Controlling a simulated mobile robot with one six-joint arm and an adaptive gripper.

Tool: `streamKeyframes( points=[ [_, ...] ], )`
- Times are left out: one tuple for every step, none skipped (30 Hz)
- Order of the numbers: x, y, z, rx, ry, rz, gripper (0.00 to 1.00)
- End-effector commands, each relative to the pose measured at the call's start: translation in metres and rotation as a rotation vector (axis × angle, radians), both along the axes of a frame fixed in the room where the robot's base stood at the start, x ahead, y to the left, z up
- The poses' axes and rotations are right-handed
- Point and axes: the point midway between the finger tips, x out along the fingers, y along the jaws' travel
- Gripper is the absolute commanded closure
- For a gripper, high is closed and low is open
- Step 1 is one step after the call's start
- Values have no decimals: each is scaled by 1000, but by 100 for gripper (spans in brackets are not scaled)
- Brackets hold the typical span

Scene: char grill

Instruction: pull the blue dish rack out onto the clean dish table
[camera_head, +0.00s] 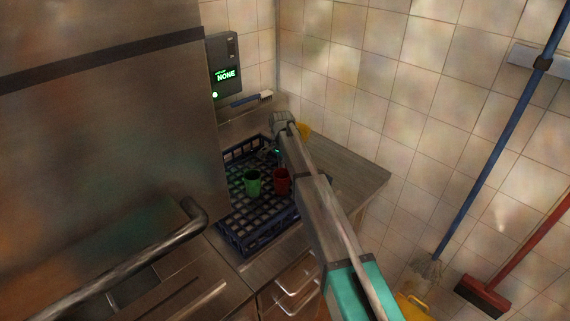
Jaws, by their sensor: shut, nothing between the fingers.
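The blue dish rack (242,238) is a dark blue open lattice tray. It sits on the metal surface in the middle of the camera_head view, and its left side is partly hidden by the large steel housing. A green cup (252,183) and a red cup (281,181) stand in it. The clean dish table (352,176) is the bare steel top to the right of the rack. My gripper (278,152) is shut and empty above the far right part of the rack. My arm hides part of the rack and table, and contact with the rack cannot be told.
The steel housing (110,130) and its bar handle (125,262) fill the left. A control box (223,66) hangs behind. A yellow object (303,131) is behind my arm. A blue-handled mop (490,160) and red broom (485,294) stand right. The right table end looks clear.

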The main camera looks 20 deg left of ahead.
Motion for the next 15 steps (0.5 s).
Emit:
streamKeyframes(
  points=[
    [0,0,10,0,0,0,100],
    [0,0,12,0,0,0,100],
    [0,0,16,0,0,0,100],
    [0,0,18,0,0,0,100],
    [0,0,21,0,0,0,100],
    [0,0,24,0,0,0,100],
    [0,0,26,0,0,0,100],
    [0,0,29,0,0,0,100],
    [0,0,32,0,0,0,100],
    [0,-1,35,0,0,0,100],
    [1,-1,37,0,0,-1,100],
    [1,-1,41,0,0,-1,100],
    [1,-1,43,0,0,-1,100],
    [1,-1,46,0,0,-1,100],
    [1,-1,49,0,0,-1,100]
  ],
)
